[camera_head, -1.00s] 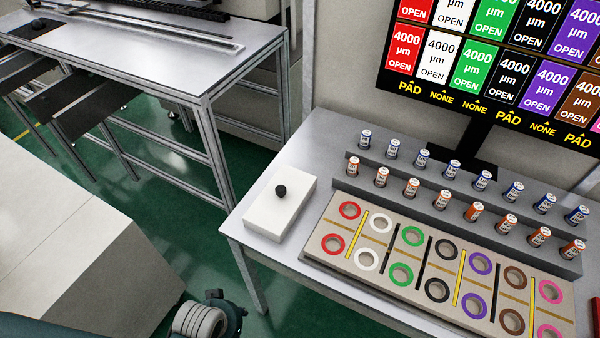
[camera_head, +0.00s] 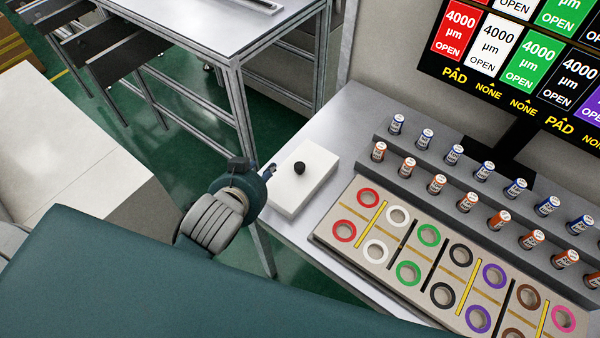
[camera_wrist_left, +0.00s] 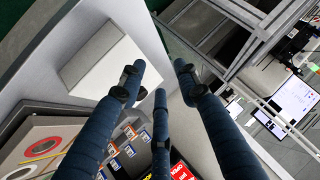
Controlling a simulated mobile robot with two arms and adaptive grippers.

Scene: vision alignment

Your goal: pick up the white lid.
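The white lid (camera_head: 318,172), a flat white block with a black knob (camera_head: 299,168) on top, sits on the left end of the grey table. My left gripper (camera_head: 270,169) is just left of the lid in the head view, near the table edge and apart from the knob. Its dark blue fingers (camera_wrist_left: 159,82) are spread with nothing between them. My right gripper is not in view.
Right of the lid is a beige board (camera_head: 335,246) with coloured rings. Behind it, small cans stand on a grey stepped rack (camera_head: 400,178). A monitor (camera_head: 530,55) stands at the back. A metal-framed table (camera_head: 215,35) is at upper left.

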